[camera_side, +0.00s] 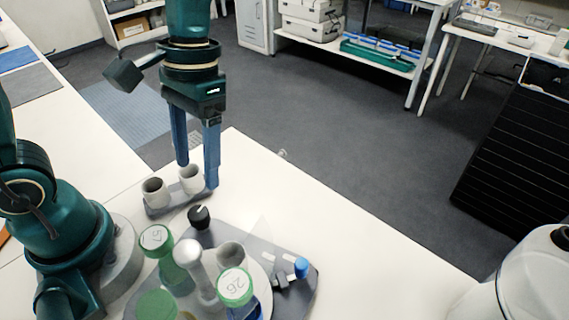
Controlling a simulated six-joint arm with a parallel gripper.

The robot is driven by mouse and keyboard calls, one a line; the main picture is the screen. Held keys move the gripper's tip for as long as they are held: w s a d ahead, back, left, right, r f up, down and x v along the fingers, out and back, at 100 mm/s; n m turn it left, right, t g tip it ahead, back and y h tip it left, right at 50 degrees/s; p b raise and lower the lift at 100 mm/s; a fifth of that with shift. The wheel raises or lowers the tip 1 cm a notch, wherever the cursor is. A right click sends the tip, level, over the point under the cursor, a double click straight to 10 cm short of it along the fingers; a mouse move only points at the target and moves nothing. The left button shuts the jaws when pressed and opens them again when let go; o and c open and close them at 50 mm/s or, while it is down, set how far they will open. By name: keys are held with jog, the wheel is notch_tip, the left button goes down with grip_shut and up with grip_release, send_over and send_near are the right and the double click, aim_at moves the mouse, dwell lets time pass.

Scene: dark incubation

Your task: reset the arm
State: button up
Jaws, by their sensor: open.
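My gripper (196,172) points down with its two blue fingers apart. It is open, and I see nothing held between the fingers. The fingertips are over the far side of a small grey holder (160,211) with two white cups. The left cup (154,191) stands in front of the fingers, and the right cup (191,178) is beside or between the fingertips. I cannot tell whether a finger touches it.
Near the front is a grey plate (310,290) with green-capped tubes marked 57 (156,238) and 26 (235,286), a pale rounded post (188,254), a black knob (199,216) and a blue-ended part (302,267). A white rounded device (520,285) stands at the right. The table (360,250) between is clear.

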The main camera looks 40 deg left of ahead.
jog(key=a+r+t, duration=0.1)
jog(key=t, duration=0.1)
jog(key=s+a+r+t, duration=0.1)
jog(key=t, duration=0.2)
jog(key=s+a+r+t, duration=0.1)
jog(key=t, duration=0.2)
jog(key=shift+s+r, duration=0.25)
jog(key=shift+r, duration=0.05)
dwell(0.6)
